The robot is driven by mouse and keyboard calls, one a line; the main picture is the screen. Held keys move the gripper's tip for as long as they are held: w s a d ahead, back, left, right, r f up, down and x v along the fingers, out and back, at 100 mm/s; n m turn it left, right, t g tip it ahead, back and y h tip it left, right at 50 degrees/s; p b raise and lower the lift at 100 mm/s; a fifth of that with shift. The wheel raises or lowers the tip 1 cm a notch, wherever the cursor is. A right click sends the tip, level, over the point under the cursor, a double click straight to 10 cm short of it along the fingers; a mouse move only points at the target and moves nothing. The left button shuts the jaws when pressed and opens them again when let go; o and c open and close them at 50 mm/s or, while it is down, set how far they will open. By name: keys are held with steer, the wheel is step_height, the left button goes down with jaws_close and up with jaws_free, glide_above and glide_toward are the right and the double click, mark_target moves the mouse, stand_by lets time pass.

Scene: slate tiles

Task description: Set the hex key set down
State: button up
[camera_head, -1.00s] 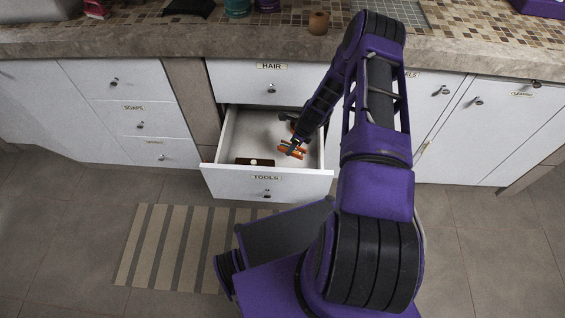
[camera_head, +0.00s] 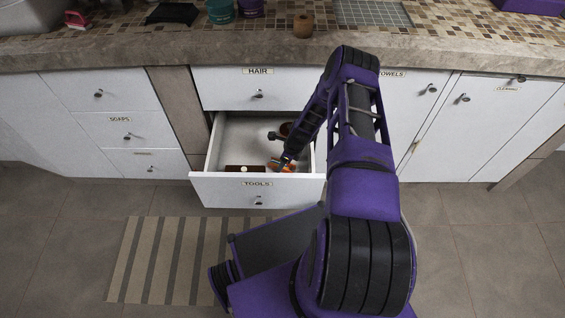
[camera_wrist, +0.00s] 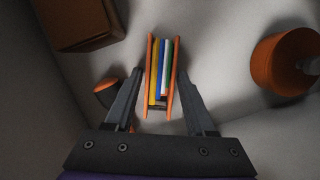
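The hex key set (camera_wrist: 162,72) has orange side plates with yellow, blue, white and green keys between them. Whether the set touches the drawer floor is not clear.
Inside the drawer are a brown box (camera_wrist: 78,22), an orange round thing (camera_wrist: 283,62) to the right, and a black and orange item (camera_wrist: 106,92) close beside the left finger. Pale drawer floor shows between them. The drawer's walls surround my gripper.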

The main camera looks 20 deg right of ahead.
steer(key=shift+o, duration=1)
steer(key=shift+r, duration=0.15)
steer(key=p+v, duration=0.2)
steer(key=v, duration=1)
